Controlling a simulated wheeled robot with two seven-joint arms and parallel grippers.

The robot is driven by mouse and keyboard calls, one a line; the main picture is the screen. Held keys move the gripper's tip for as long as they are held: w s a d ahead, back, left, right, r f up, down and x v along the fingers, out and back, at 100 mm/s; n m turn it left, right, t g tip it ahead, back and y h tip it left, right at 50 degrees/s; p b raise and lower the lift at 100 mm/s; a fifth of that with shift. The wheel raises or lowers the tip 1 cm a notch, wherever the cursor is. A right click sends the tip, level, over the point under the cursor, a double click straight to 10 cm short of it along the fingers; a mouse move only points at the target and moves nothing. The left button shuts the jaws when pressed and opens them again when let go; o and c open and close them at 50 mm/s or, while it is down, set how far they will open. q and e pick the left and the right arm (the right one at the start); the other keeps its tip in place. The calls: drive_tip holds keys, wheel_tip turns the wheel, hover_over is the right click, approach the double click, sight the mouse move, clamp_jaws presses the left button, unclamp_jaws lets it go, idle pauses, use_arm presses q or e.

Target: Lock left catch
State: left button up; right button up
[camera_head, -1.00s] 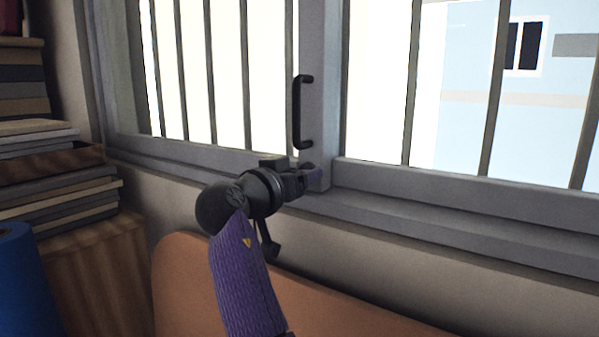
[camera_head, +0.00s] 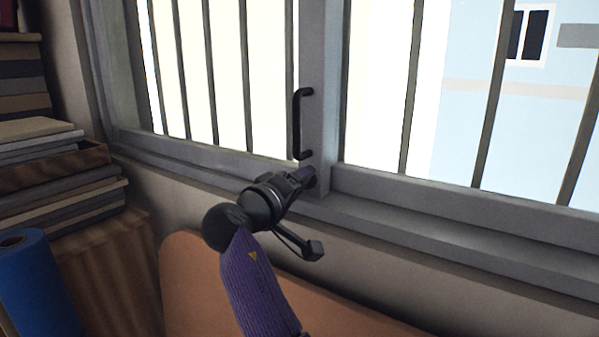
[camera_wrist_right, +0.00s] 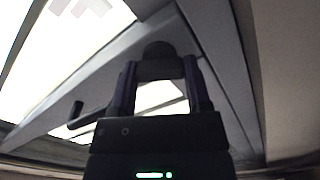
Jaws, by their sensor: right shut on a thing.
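My right gripper (camera_head: 304,177) reaches up to the lower end of the window's middle upright, just below the black bar handle (camera_head: 298,124). In the right wrist view my right gripper (camera_wrist_right: 160,72) has its two fingers on either side of a small dark rounded piece, the left catch (camera_wrist_right: 158,50), and is shut on it. In the head view the fingers mostly hide the catch, so its exact angle cannot be told. The bar handle also shows at the left in the wrist view (camera_wrist_right: 76,116). My left gripper is not in view.
The grey window sill (camera_head: 420,235) runs below the gripper. An orange-brown panel (camera_head: 190,285) stands under the sill. Stacked books or boards (camera_head: 60,190) and a blue roll (camera_head: 38,285) are at the left. Vertical bars stand behind the window panes.

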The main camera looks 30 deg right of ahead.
drive_tip(key=n+p, duration=0.3)
drive_tip(key=shift+r+n, duration=0.15)
drive_tip(key=shift+n, duration=0.25)
drive_tip(key=shift+n+p, duration=0.65)
drive_tip(key=shift+n, duration=0.15)
drive_tip(key=shift+f, duration=0.2)
drive_tip(key=o, duration=1.3)
